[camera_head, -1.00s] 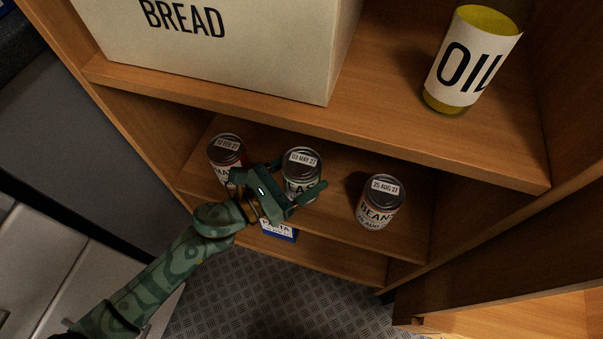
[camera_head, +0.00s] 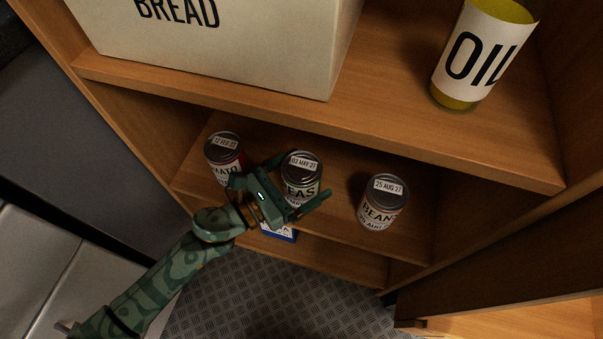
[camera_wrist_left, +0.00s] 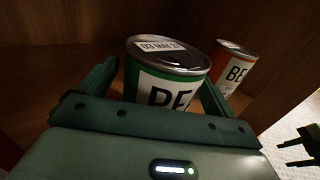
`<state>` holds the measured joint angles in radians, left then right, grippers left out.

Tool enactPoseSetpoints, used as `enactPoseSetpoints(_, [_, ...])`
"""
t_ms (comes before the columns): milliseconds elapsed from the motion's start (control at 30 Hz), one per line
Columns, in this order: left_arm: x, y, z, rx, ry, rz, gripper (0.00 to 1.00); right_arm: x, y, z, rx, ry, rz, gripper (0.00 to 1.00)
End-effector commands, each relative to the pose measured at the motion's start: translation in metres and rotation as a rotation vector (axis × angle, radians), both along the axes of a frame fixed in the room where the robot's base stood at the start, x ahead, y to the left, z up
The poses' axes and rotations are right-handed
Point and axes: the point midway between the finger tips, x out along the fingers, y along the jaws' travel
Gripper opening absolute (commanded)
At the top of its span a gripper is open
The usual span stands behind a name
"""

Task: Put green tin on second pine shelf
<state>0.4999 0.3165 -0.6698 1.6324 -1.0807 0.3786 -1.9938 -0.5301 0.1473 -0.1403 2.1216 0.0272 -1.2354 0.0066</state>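The green tin, labelled PEAS (camera_head: 301,172), stands upright on a wooden shelf (camera_head: 335,205) between two other tins. In the left wrist view the green tin (camera_wrist_left: 165,82) shows its green and white label and dated lid. My left gripper (camera_head: 296,180) is open, with one finger on each side of this tin. In the left wrist view the fingers (camera_wrist_left: 160,92) flank the tin, with small gaps showing. A dark forked shape at the right edge of that view may be my right gripper (camera_wrist_left: 296,152); its state is unclear.
A tomato tin (camera_head: 224,150) stands to the left and a beans tin (camera_head: 382,203) to the right. The shelf above bears a bread box (camera_head: 230,55) and an oil bottle (camera_head: 478,60). A blue and white pack (camera_head: 280,234) is partly hidden below. Lighter wood (camera_head: 520,322) shows at lower right.

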Motion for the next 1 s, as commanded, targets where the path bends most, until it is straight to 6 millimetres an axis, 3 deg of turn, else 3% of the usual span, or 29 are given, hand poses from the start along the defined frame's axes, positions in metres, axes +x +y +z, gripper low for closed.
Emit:
enactPoseSetpoints(233, [0.000,0.000,0.001,0.001,-0.001,0.000,0.91,0.000,0.000,0.001,0.000,-0.001,0.000,0.36])
enactPoseSetpoints(367, [0.000,0.000,0.011,0.001,-0.004,0.000,0.91,-0.004,-0.005,0.006,-0.018,0.013,0.005,0.36])
enactPoseSetpoints(433, [-0.008,0.012,0.007,0.002,0.001,0.001,0.91,-0.014,-0.012,-0.001,-0.043,0.052,0.009,0.36])
enactPoseSetpoints(633, [-0.037,0.053,0.008,0.002,0.001,0.001,0.91,-0.020,-0.020,0.000,-0.065,0.073,0.014,0.36])
enactPoseSetpoints(800, [-0.057,0.082,0.007,0.002,0.002,0.001,0.91,-0.036,-0.017,-0.021,-0.044,0.101,0.003,0.36])
enactPoseSetpoints(1000, [-0.067,0.098,0.007,0.000,0.000,0.000,0.91,-0.043,-0.015,-0.030,-0.030,0.109,-0.005,0.36])
